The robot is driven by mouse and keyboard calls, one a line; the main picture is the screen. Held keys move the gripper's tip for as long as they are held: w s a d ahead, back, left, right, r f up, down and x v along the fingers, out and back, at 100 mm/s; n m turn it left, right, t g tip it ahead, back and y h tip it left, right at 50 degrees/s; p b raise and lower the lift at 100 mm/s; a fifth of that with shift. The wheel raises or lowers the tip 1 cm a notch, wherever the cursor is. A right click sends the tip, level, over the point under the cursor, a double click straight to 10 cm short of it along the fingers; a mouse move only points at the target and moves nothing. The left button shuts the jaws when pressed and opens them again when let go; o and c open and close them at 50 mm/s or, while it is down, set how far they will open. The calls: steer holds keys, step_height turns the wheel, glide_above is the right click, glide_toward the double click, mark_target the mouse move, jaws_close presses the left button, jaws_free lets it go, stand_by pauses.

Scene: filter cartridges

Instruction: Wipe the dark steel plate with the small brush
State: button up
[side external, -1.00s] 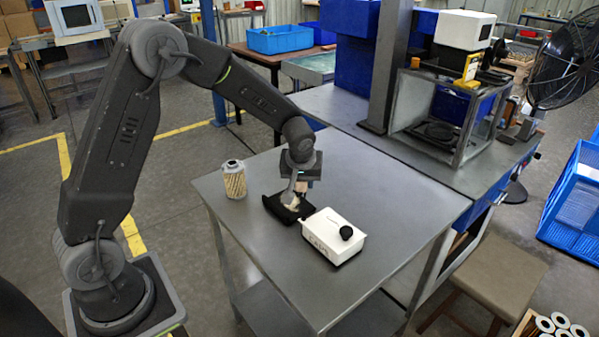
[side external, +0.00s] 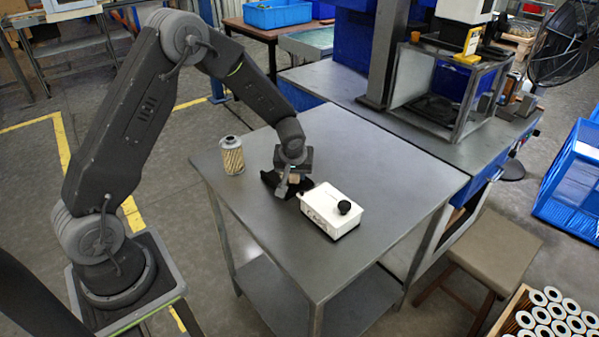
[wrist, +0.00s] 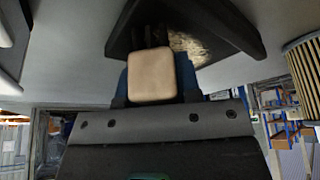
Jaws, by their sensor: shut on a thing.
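The dark plate (side external: 269,180) lies on the grey table and has raised edges. In the wrist view the plate (wrist: 240,22) carries a pale, speckled, dust-like patch (wrist: 190,45). My gripper (side external: 289,180) is low over the plate, shut on the small brush. The brush's tan, wood-coloured block (wrist: 152,76) shows between the jaws in the wrist view, and its tan side (side external: 295,178) shows in the side view. The jaws and block hide the brush's underside, so I cannot tell whether it touches the plate.
A white box (side external: 320,216) with a black knob-like thing (side external: 344,207) on top stands close to the plate's right. A pleated filter cartridge (side external: 232,157) stands upright to the left. The table (side external: 390,170) is bare farther right and toward the front.

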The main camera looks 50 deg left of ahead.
steer(key=shift+s+a+f, duration=0.1)
steer(key=shift+a, duration=3.5)
steer(key=shift+d, duration=4.75)
steer(key=shift+s, duration=0.65)
steer(key=shift+a, duration=1.1)
steer(key=shift+a+r, duration=0.2)
steer(key=shift+a, duration=0.55)
steer(key=shift+a+f, duration=0.2)
steer(key=shift+a, duration=0.2)
steer(key=shift+a+r, duration=0.25)
steer(key=shift+a, duration=0.9)
steer(key=shift+a+f, duration=0.25)
steer(key=shift+a, duration=0.9)
steer(key=shift+a+r, duration=0.1)
steer(key=shift+a, duration=0.25)
steer(key=d, duration=0.2)
steer(key=shift+d, duration=0.3)
steer(key=shift+d+r, duration=0.1)
steer(key=shift+d, duration=3.65)
steer(key=shift+a+r, duration=0.1)
steer(key=shift+r, duration=3.9)
